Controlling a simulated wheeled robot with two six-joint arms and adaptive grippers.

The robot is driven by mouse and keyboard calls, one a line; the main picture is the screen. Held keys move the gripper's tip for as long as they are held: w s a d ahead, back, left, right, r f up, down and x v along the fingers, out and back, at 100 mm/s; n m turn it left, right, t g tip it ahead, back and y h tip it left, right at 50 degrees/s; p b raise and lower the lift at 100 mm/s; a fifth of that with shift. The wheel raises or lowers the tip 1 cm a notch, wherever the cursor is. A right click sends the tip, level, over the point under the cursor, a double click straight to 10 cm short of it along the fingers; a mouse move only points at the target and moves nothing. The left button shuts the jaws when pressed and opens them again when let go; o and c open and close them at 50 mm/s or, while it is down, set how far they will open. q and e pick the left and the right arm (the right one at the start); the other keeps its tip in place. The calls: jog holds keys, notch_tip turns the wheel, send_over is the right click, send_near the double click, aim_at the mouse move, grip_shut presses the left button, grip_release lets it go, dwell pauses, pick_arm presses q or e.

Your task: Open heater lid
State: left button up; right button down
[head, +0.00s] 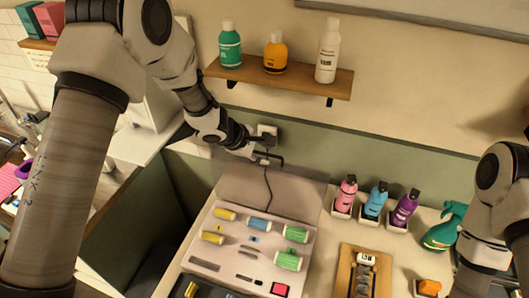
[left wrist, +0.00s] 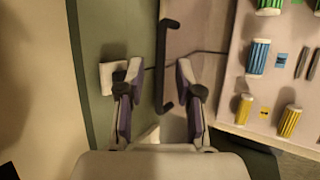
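The heater (head: 190,245) is a pale box on the counter holding yellow, blue and green rollers, all uncovered. Its lid (head: 285,193) is a grey-beige panel standing raised along the back edge, near the wall. The lid's black bar handle (head: 268,156) is at the top edge; it also shows in the left wrist view (left wrist: 161,65). My left gripper (left wrist: 157,85) is open, with the handle's bar between its fingers in the picture; I cannot tell whether they touch it. In the head view the left gripper (head: 254,145) is at the handle. My right gripper is out of view.
A wall socket (head: 267,130) with a black cord is just behind the left gripper. A shelf (head: 300,82) with bottles hangs above. Pink, blue and purple bottles (head: 375,203), a green spray bottle (head: 443,228) and a wooden tray (head: 345,270) stand right of the heater.

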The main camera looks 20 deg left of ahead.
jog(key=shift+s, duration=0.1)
pick_arm(q)
jog(key=v, duration=1.1)
jog(key=shift+r, duration=0.1)
jog(key=shift+s, duration=0.1)
